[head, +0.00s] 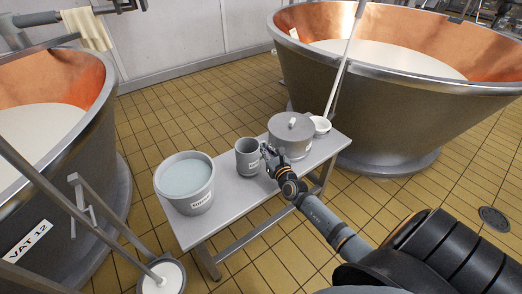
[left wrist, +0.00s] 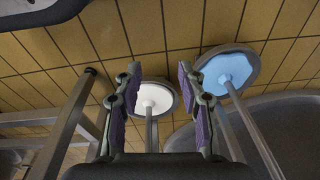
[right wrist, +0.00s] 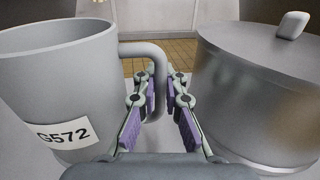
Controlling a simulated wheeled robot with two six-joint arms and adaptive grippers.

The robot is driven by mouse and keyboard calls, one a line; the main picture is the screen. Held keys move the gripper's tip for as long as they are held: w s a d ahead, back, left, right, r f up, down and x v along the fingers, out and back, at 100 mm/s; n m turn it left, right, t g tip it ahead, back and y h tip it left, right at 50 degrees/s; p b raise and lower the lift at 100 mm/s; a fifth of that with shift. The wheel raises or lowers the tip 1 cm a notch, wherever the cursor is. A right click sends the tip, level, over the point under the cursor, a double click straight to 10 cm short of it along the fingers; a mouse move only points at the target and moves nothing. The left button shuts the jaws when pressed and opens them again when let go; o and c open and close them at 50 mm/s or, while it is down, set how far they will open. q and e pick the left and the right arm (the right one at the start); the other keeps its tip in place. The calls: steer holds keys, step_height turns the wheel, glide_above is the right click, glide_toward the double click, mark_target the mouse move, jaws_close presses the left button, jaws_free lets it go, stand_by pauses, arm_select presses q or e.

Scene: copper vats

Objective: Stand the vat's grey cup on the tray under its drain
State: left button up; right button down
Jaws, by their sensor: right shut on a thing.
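The grey cup (head: 247,158) stands upright on the bench; its label reads G572 in the right wrist view (right wrist: 50,80). My right gripper (head: 267,154) is shut on the cup's handle, between cup and lidded pot; the handle shows between the fingers in the right wrist view (right wrist: 160,80). The left wrist view shows a white disc (left wrist: 155,98) and a blue one (left wrist: 228,68). My left gripper (left wrist: 158,70) is open and empty above the floor.
Another copper vat (head: 390,120) stands at right. A slanting pipe crosses near VAT 12. Tiled floor is open behind.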

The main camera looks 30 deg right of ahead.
steer(key=r+p, duration=0.2)
steer(key=r, duration=0.1)
steer(key=r+p, duration=0.1)
steer(key=p, duration=0.1)
steer(key=shift+s+r, duration=0.3)
steer(key=shift+r, duration=0.05)
arm_select(q)
steer(key=s+a+f+p, duration=0.1)
steer(key=s+f+p, duration=0.1)
steer(key=s, duration=0.6)
steer(key=s+a+f+p, duration=0.1)
steer(key=s+f+p, duration=0.2)
steer(key=s, duration=0.5)
steer(key=shift+s+a+p, duration=0.25)
steer(key=shift+p, duration=0.5)
arm_select(e)
steer(key=s+d+r, duration=0.3)
steer(key=s+r, duration=0.5)
steer(key=s, duration=0.5)
